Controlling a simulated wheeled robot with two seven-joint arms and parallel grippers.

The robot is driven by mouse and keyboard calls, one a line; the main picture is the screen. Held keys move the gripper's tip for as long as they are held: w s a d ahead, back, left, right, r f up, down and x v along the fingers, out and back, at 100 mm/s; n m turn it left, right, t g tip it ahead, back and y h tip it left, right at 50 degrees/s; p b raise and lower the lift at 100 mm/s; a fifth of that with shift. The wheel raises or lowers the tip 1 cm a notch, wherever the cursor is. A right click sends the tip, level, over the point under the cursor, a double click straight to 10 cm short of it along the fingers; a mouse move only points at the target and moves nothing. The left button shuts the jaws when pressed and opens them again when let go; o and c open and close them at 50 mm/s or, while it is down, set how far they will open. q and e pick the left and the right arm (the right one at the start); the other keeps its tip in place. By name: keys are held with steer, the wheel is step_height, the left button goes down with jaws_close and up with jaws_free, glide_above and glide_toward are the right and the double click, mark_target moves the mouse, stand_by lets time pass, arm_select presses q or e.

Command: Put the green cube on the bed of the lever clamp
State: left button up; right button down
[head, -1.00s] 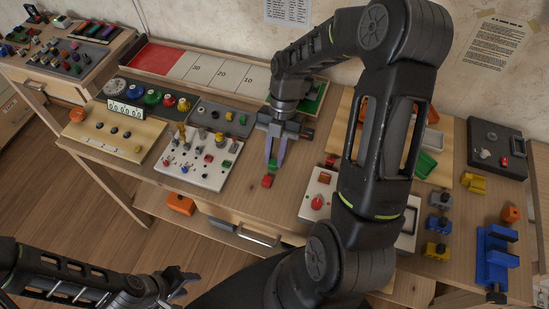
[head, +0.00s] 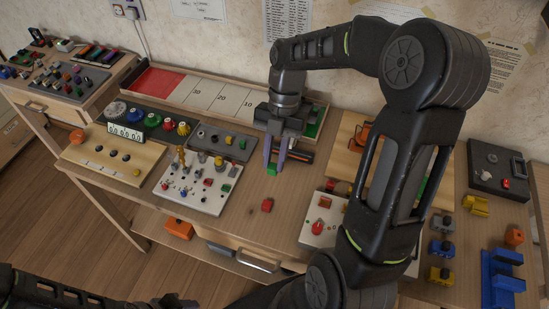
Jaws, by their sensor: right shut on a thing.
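The green cube (head: 271,169) is between the fingertips of my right gripper (head: 274,166), which is shut on it. The gripper points down over the middle of the bench, and the cube appears to be held above the tabletop. My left gripper (head: 176,301) is low at the bottom edge, far from the cube, cut off and too dark to show its jaws. I cannot tell for certain which fixture is the lever clamp. An orange fixture (head: 361,136) on the wooden board is partly hidden by my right arm. A blue fixture (head: 500,280) stands at the right.
A red block (head: 267,205) lies on clear bench in front of the gripper. The white peg panel (head: 207,202) is to the left, the white panel with a red knob (head: 318,238) to the right. A numbered board (head: 205,95) lies behind. Yellow and blue pieces stand at right.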

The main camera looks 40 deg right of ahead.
steer(key=w+a+m+t+h, duration=0.1)
steer(key=w+a+m+t, duration=0.1)
steer(key=w+m, duration=0.2)
steer(key=w+a+m+t+h, duration=0.1)
steer(key=w+m, duration=0.4)
steer(key=m, duration=0.6)
steer(key=w+a+m+t+h, duration=0.1)
steer(key=w+a+m+t, duration=0.3)
steer(key=m, duration=0.4)
steer(key=shift+w+a+f, duration=0.15)
steer(key=shift+a, duration=0.2)
steer(key=shift+w+a+f, duration=0.15)
steer(key=shift+a, duration=0.2)
steer(key=shift+w+a+r+m+h, duration=0.1)
steer(key=shift+w+a+m+h, duration=0.15)
steer(key=shift+m, duration=0.25)
steer(key=shift+w+a+r+m+h, duration=0.1)
steer(key=shift+w+a+m+h, duration=0.05)
steer(key=shift+a+m, duration=0.3)
steer(key=shift+d, duration=0.1)
